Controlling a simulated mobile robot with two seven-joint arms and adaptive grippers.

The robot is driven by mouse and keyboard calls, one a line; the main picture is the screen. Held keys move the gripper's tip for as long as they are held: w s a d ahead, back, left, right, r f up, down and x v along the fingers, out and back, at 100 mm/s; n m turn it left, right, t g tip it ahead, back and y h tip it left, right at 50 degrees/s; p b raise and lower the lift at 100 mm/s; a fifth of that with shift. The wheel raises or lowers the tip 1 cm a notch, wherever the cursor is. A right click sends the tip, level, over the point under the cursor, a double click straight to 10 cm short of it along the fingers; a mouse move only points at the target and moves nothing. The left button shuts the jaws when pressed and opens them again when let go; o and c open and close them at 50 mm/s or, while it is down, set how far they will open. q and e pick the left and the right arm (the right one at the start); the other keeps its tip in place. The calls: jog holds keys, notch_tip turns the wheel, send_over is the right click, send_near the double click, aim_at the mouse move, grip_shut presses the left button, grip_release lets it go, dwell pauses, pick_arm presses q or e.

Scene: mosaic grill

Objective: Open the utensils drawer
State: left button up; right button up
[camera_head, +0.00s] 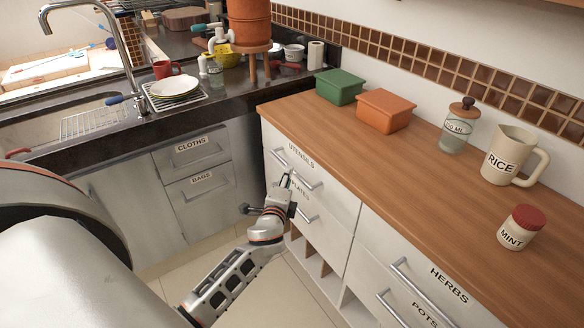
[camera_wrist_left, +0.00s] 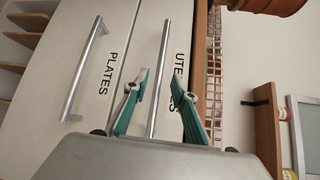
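The utensils drawer (camera_head: 330,188) is the top left drawer of the white cabinet under the wooden counter and looks closed. Its label reads UTENSILS (camera_head: 301,156). Its metal bar handle (camera_head: 308,182) also shows in the left wrist view (camera_wrist_left: 164,50), running lengthwise between the fingers. My left gripper (camera_head: 287,180) is in front of this handle. In the left wrist view, its teal fingers (camera_wrist_left: 158,76) are apart, one on each side of the bar; contact cannot be told. My right gripper is not in view.
The plates drawer is just below, with its own bar handle (camera_wrist_left: 84,70). Drawers labelled HERBS (camera_head: 448,284) and POTS are to the right. Open cubbies lie underneath. The counter (camera_head: 400,160) holds a green box, an orange box and jars. The sink counter is at left.

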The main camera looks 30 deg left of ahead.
pick_arm(q)
jog(key=x, duration=0.6)
jog(key=shift+b, duration=0.35)
grip_shut()
